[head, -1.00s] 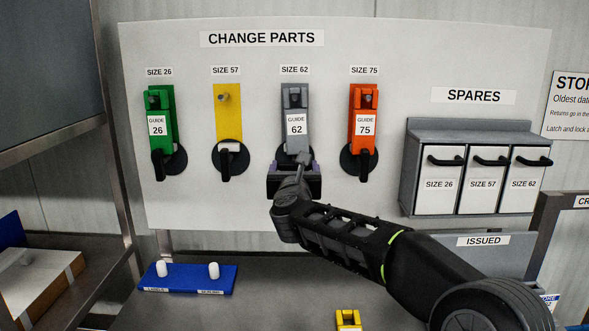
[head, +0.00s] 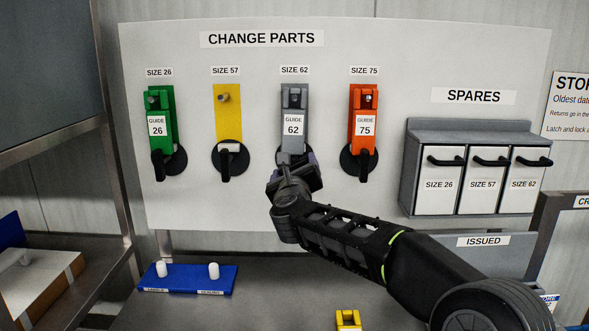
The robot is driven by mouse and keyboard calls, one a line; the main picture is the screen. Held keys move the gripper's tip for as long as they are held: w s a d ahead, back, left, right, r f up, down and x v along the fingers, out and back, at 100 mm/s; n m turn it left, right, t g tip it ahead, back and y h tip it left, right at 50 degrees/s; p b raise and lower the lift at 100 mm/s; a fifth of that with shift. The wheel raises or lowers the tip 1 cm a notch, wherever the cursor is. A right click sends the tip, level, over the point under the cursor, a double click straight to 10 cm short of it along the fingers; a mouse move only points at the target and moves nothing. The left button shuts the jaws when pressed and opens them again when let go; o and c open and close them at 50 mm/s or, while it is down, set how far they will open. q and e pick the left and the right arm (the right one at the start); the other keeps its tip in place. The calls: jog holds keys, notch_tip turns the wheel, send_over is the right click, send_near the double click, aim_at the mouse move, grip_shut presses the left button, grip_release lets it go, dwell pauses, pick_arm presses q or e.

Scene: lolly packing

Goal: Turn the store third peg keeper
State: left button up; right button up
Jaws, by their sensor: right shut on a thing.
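The change parts board (head: 320,210) holds a row of pegs with black keepers. The third peg, labelled SIZE 62, carries a grey guide 62 (head: 294,103). Its keeper (head: 281,155) is a black disc below the guide, mostly hidden behind my right gripper. My right gripper (head: 292,168) is tilted and shut at that keeper, apparently on its handle, which I cannot see. My left gripper is not in view.
Beside it hang a green guide 26 (head: 158,105) and an orange guide 75 (head: 364,105); the yellow SIZE 57 place (head: 228,115) has no guide. Spares drawers (head: 440,185) are at right. A blue tray (head: 190,282) and a yellow part (head: 348,319) lie below.

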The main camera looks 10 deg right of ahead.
jog(key=n+p, duration=0.1)
jog(key=n, duration=0.4)
jog(key=shift+n, duration=0.3)
jog(key=n+p, duration=0.2)
jog(key=n, duration=0.2)
jog(key=shift+r, duration=0.1)
jog(key=shift+n+p, duration=0.6)
jog(key=shift+n, duration=0.9)
jog(key=o, duration=1.4)
jog(key=shift+c, duration=0.2)
jog(key=shift+s, duration=0.1)
